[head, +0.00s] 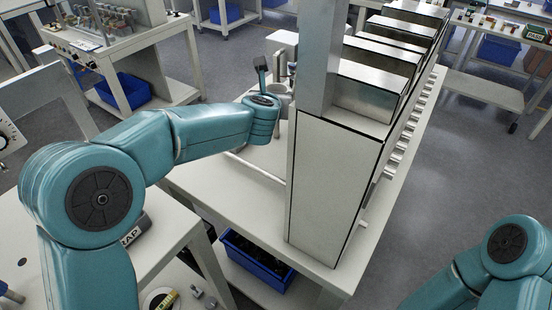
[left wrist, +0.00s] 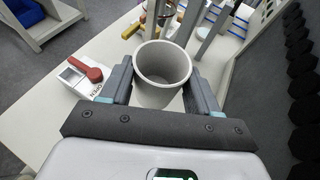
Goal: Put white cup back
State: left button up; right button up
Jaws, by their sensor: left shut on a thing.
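The white cup (left wrist: 163,66) shows in the left wrist view as a light grey-white, open-topped, empty cup. It sits between the two fingers of my left gripper (left wrist: 160,90), which is shut on it. White table surface shows below and around it; I cannot tell whether the cup touches the table. In the head view my left arm reaches to the table beside the tall cabinet, and its gripper (head: 280,88) is small and partly hidden by the wrist and a grey post. My right arm shows only at the lower right corner; its gripper is out of view.
A white device with a red lever (left wrist: 84,72) stands left of the cup. Grey upright posts (left wrist: 210,30) stand just beyond it. The tall white cabinet (head: 335,185) blocks the right side of the table. A blue bin (head: 255,255) is on the shelf below.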

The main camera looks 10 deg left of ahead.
pick_arm(q)
jog(key=shift+a+f+b, duration=0.2)
jog(key=shift+f+b, duration=1.55)
jog(key=shift+f, duration=7.9)
jog(key=shift+s+r, duration=0.1)
jog(key=shift+f+b, duration=0.25)
jog(key=shift+b, duration=0.1)
jog(key=o, duration=1.3)
jog(key=shift+r, duration=0.1)
